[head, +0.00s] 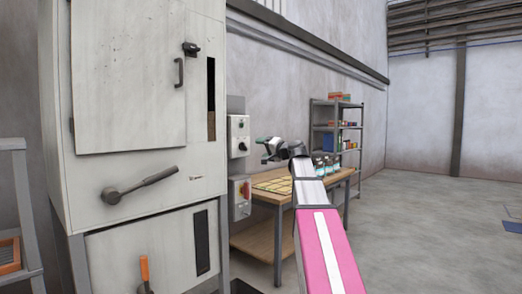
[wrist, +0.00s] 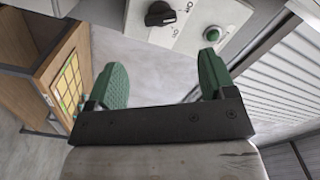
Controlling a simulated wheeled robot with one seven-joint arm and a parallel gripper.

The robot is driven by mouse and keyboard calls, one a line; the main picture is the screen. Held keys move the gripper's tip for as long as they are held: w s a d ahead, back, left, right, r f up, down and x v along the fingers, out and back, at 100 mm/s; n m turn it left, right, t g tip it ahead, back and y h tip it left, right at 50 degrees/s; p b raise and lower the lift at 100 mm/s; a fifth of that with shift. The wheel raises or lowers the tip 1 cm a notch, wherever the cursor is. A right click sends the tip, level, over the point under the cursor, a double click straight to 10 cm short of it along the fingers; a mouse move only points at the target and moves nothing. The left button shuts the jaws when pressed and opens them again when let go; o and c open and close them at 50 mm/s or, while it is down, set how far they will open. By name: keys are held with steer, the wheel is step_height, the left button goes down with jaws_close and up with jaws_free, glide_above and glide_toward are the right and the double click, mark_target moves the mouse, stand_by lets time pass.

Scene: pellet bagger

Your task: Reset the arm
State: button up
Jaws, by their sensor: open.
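My arm (head: 325,245), pink and white, reaches out from the lower right in the head view. My gripper (head: 264,147) is at its far end, near the control box (head: 238,136) on the machine's right side. In the wrist view my gripper (wrist: 163,72) has two green fingers spread wide apart with nothing between them. Beyond the fingertips, the wrist view shows the control panel (wrist: 192,28) with a black rotary knob (wrist: 160,13) and a green button (wrist: 212,34). The fingers appear apart from the panel.
The tall grey machine (head: 140,185) has a black lever (head: 140,186) and an orange-handled lever (head: 145,273). A wooden table (head: 262,193) with a yellow grid sheet (head: 272,185) stands behind my arm. A shelf rack (head: 338,140) stands farther back.

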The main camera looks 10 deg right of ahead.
steer(key=s+a+f+n+g+h, duration=0.1)
steer(key=s+a+f+g+h, duration=0.1)
steer(key=f, duration=1)
steer(key=s+a+f+g+h, duration=0.1)
steer(key=s+a+f+g, duration=0.15)
steer(key=f, duration=1.05)
steer(key=s+a+f+n+g+h, duration=0.1)
steer(key=s+a+f+g+h, duration=0.15)
steer(key=f, duration=0.95)
steer(key=s+f+n+g+h, duration=0.1)
steer(key=s+f+g+h, duration=0.1)
steer(key=s+f, duration=0.9)
steer(key=s+f+n+g+h, duration=0.1)
steer(key=s+f+g+h, duration=0.2)
steer(key=s+f, duration=0.7)
step_height(320, 180, down, 5)
steer(key=g, duration=0.2)
steer(key=shift+s+d+n+g, duration=0.3)
steer(key=shift+s+d, duration=0.1)
